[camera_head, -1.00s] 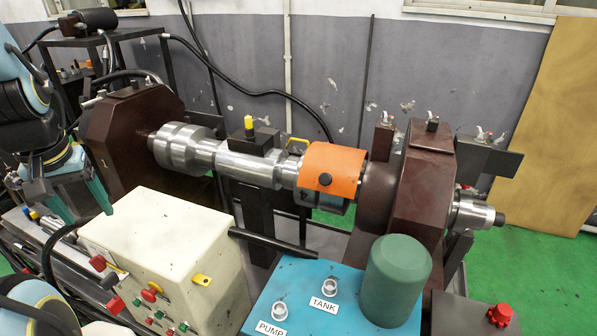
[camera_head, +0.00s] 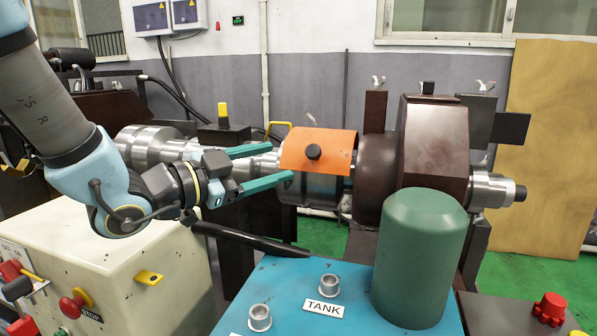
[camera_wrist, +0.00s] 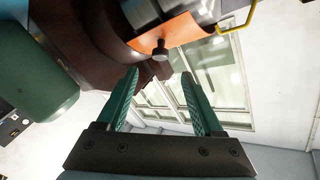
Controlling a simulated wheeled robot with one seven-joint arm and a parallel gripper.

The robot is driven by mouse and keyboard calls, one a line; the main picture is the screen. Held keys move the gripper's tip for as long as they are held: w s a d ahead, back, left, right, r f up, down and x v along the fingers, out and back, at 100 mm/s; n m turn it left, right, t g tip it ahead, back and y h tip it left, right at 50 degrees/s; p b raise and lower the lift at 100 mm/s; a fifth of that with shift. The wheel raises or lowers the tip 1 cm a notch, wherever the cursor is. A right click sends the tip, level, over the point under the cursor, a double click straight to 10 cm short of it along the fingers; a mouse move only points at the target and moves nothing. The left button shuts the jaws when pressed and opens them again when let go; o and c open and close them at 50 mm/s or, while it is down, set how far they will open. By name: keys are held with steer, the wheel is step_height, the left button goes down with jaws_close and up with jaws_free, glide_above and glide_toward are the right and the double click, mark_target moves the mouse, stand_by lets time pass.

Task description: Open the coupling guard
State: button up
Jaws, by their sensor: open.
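The coupling guard (camera_head: 320,150) is an orange curved cover over the shaft, with a black round knob (camera_head: 313,152) on its front face. It looks closed over the coupling. My gripper (camera_head: 288,162) has two green fingers, open and empty, just left of the guard and pointing right toward it. In the wrist view, the orange guard (camera_wrist: 186,32) and its knob (camera_wrist: 160,47) lie beyond the fingertips of my gripper (camera_wrist: 156,75). The knob is not between the fingers.
A green cylinder (camera_head: 420,255) stands on the blue tank block (camera_head: 375,318) in front of the guard. A black bar (camera_head: 255,240) lies below my gripper. A yellow handle (camera_head: 280,126) rises behind the guard. A brown housing (camera_head: 432,150) stands to its right.

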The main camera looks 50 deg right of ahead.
mark_target(310, 152)
steer(key=p+x, duration=0.1)
steer(key=x, duration=0.9)
steer(key=shift+s+d, duration=0.15)
steer(key=shift+d, duration=0.15)
jaws_close()
stand_by(1.1)
